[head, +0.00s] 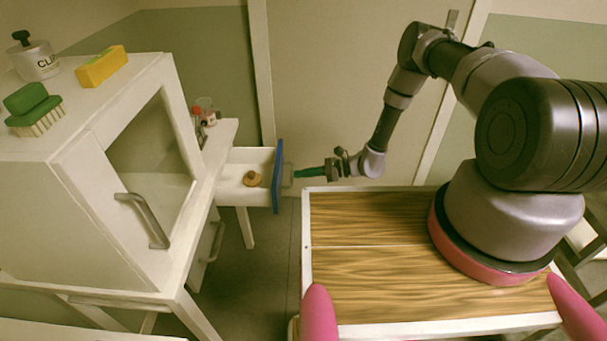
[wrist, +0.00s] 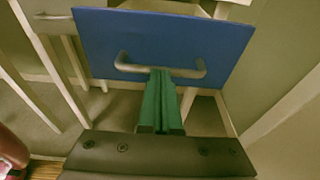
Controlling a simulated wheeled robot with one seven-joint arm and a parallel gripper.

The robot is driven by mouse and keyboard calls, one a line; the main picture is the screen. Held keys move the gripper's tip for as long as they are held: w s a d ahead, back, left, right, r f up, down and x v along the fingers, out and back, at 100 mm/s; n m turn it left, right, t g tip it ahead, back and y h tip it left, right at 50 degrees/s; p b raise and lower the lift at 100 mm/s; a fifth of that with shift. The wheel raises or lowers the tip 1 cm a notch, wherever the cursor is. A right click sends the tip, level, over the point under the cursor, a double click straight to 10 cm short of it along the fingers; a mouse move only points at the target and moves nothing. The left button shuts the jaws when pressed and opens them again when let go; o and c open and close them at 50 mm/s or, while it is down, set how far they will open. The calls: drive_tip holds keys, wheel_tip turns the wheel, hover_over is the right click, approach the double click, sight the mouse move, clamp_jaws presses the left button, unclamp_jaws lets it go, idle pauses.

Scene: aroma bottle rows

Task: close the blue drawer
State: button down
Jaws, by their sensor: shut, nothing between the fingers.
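The blue drawer (head: 278,178) is pulled out from the white table, its blue front facing right in the head view. A small round tan item with a dark knob (head: 252,179) lies inside it. In the wrist view the blue front (wrist: 160,40) fills the upper middle, with a grey bar handle (wrist: 198,72) across it. My gripper (head: 296,174) has green fingers, shut and empty, pointing at the handle. In the wrist view the fingertips (wrist: 161,72) overlap the handle's middle; I cannot tell whether they touch it.
A white cabinet (head: 80,190) with a grey handle stands on the left. Small bottles (head: 205,112) stand on the table behind the drawer. Floor (head: 258,265) shows below the drawer.

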sight(246, 179)
drive_tip(key=r+x, duration=0.1)
drive_tip(key=x, duration=0.5)
drive_tip(key=r+x, duration=0.1)
drive_tip(key=x, duration=0.5)
drive_tip(key=r+x, duration=0.1)
drive_tip(key=x, duration=0.5)
drive_tip(key=shift+w+a+r, duration=0.2)
drive_tip(key=shift+a+r, duration=0.1)
drive_tip(key=shift+a, duration=0.3)
drive_tip(key=shift+a+r, duration=0.15)
drive_tip(key=shift+a, duration=0.1)
drive_tip(key=shift+a, duration=0.1)
